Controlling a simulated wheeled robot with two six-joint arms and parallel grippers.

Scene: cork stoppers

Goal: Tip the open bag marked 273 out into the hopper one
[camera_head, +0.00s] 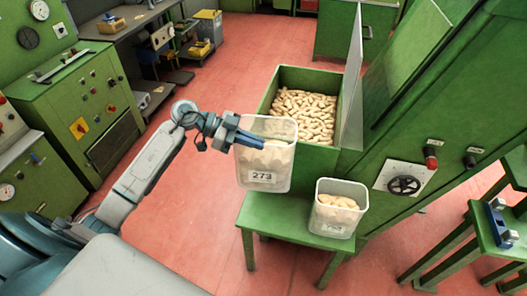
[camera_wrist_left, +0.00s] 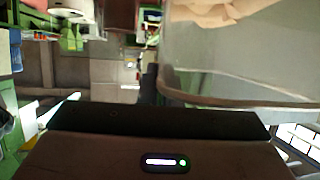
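The bag marked 273 (camera_head: 268,178) is a translucent, open-topped container with pale corks inside and a white label. In the head view it is upright, just in front of the hopper and apparently above the green stand. My left gripper (camera_head: 246,138) is at its rim, with blue fingers closed on the left wall. The left wrist view shows the container's clear wall and rim (camera_wrist_left: 240,98) close up, with tan contents above; the fingertips are not clear there. The green hopper (camera_head: 328,160) is open and holds many corks (camera_head: 305,113). My right gripper is not in view.
A second, smaller translucent container (camera_head: 335,222) with corks stands on the green stand (camera_head: 280,220). A raised grey panel (camera_head: 352,90) borders the hopper's right side. A green machine (camera_head: 430,110) with a handwheel stands at right. Red floor is clear at left.

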